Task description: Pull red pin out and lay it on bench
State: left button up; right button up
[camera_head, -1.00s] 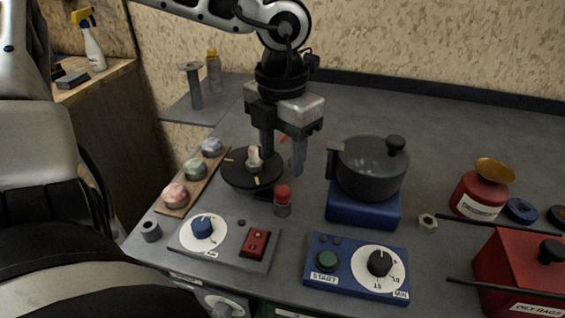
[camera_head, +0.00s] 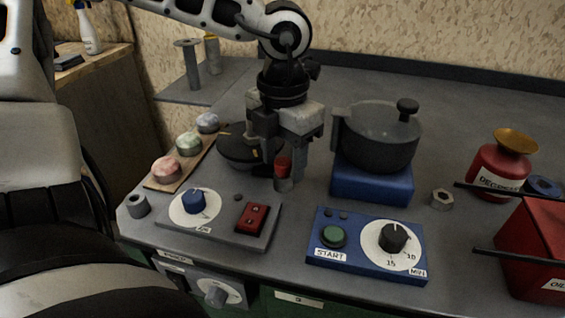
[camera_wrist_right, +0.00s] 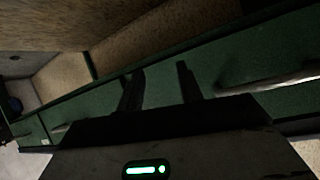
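The red pin (camera_head: 284,167) stands upright in a small grey holder (camera_head: 284,184) on the bench, behind the blue-knob panel. My left gripper (camera_head: 284,158) points down at the pin from above. One finger shows just right of the pin and the other is to its left and partly behind. The fingers are apart. I cannot tell whether either touches the pin. My right gripper (camera_wrist_right: 160,88) is open and empty in the right wrist view, in front of green drawer fronts. The bench (camera_head: 458,250) is grey.
A grey pot (camera_head: 378,140) on a blue base stands right of the left gripper. A dark round disc (camera_head: 236,150) is close on its left. Grey (camera_head: 205,222) and blue (camera_head: 340,266) control panels lie in front. Free bench lies behind the pot.

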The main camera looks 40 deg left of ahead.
aim_at(283, 160)
pick_arm(q)
grip_shut()
jog(key=shift+r, duration=0.1)
jog(key=shift+r+p, duration=1.25)
jog(key=shift+r, duration=1.1)
jog(key=shift+r, duration=0.15)
jog(key=shift+r+p, duration=1.05)
jog(key=shift+r, duration=0.9)
